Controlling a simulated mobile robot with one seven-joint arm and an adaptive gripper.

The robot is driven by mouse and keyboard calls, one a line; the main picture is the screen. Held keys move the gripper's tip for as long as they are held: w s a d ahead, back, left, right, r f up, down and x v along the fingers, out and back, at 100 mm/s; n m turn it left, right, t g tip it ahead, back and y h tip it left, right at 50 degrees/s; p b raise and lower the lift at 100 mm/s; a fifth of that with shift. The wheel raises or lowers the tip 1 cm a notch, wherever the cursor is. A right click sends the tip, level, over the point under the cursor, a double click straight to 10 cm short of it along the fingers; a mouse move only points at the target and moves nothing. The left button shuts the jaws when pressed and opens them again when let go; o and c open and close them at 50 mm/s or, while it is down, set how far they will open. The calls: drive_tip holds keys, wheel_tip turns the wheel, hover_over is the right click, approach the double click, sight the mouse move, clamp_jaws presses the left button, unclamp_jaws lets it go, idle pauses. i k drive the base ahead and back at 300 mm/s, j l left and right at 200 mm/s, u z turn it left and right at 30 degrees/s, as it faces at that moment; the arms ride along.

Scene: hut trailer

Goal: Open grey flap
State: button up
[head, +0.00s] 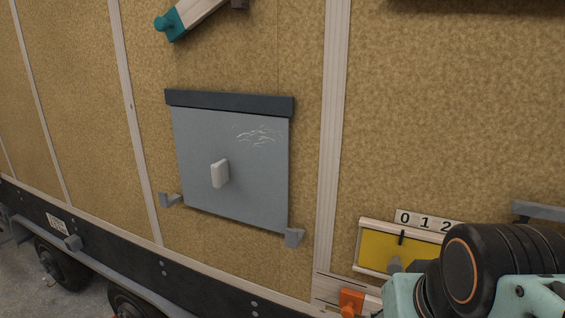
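The grey flap (258,185) is a flat, near-square panel on the tan trailer wall in the head view. It hangs below a dark grey bar (230,103) along its top edge and lies flat against the wall, shut. A pale knob (220,173) sticks out near its middle. White scratch-like marks show at its upper right. A small grey bracket (170,200) sits at its lower left corner and another (294,238) at its lower right. Part of my arm shows at the bottom right, apart from the flap. My gripper itself is not visible.
A teal-ended handle (170,25) sticks out above the flap. A yellow framed panel (392,250) with a number plate (425,222) and an orange part (351,301) are at the lower right. A pale vertical post (332,130) stands right of the flap. The space before the flap is clear.

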sight(235, 165)
drive_tip(key=k+j+z, duration=0.15)
drive_tip(key=j, duration=0.15)
drive_tip(key=k+j+z, duration=0.2)
drive_tip(key=j+z, duration=0.4)
drive_tip(key=j, duration=0.75)
drive_tip(key=i+j, duration=0.05)
